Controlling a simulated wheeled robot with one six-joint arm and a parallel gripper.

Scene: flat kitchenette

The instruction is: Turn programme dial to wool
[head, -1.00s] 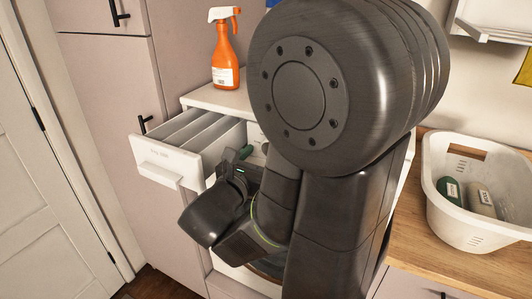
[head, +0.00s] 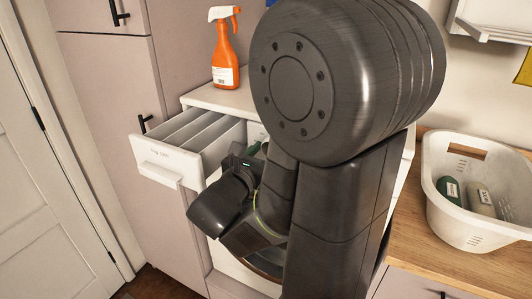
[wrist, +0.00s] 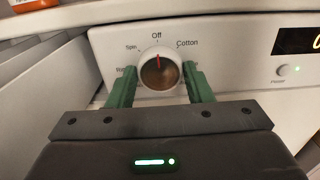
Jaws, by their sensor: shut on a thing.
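The programme dial (wrist: 160,72) is on the white washing machine's panel (wrist: 235,50) in the wrist view. Lower labels are partly covered by my fingers, and I cannot read "wool". My gripper (wrist: 161,80) has one green finger on each side of the dial and is shut on it. In the head view my gripper (head: 258,151) is at the machine's front, with the dial hidden behind my arm.
The detergent drawer (head: 158,172) is pulled out just left of my gripper. An orange spray bottle (head: 226,55) stands on top of the machine. A white basket (head: 470,226) with bottles is on the wooden counter (head: 420,262) at right.

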